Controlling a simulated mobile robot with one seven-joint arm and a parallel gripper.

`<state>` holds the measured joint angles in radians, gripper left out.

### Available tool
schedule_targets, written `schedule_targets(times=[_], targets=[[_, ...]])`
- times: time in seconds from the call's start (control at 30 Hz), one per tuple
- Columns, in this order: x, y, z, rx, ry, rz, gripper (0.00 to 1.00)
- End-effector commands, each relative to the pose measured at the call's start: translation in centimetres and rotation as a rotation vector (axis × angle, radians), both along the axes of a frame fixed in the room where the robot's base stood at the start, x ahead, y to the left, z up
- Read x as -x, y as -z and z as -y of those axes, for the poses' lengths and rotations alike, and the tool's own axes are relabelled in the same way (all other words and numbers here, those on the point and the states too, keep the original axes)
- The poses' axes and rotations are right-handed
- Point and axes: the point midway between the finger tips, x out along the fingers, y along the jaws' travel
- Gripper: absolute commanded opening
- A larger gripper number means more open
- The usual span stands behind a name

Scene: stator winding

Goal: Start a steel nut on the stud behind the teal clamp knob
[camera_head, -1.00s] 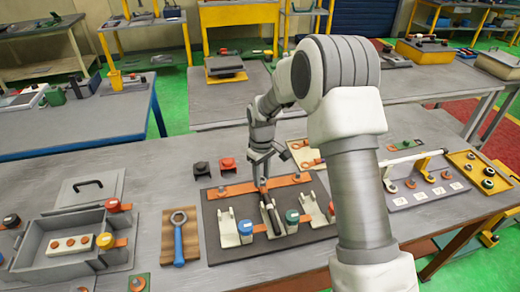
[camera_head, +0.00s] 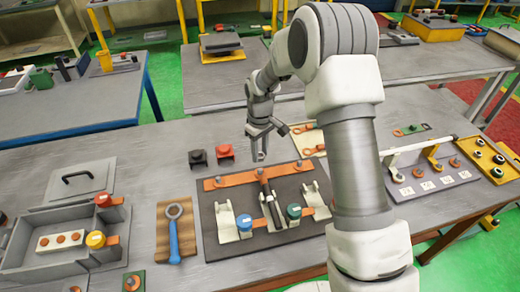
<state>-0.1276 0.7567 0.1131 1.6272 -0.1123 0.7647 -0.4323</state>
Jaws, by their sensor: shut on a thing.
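My gripper (camera_head: 259,150) points down just behind the dark board (camera_head: 214,245), its fingers shut on a small ring-like grey piece that looks like the steel nut (camera_head: 261,156). It is apart from the copper bar (camera_head: 240,183) along the board's back edge. The teal clamp knob (camera_head: 294,211) stands on the right part of the board, in front of the bar. A blue knob (camera_head: 244,221) stands to its left. Studs show as small spots on the bar; the stud behind the teal knob is too small to make out clearly.
Between the knobs lies a black-handled clamp (camera_head: 267,199). A blue-handled ring spanner (camera_head: 174,235) lies left of the board. A grey tray (camera_head: 55,222) stands at left.

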Motion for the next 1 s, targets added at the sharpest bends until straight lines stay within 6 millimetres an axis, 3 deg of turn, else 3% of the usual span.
schedule_targets(times=[0.5,1.0], targets=[[0.0,5.0,0.0,0.000,0.000,0.000,0.00],[0.0,5.2,0.0,-0.001,0.000,0.001,0.00]])
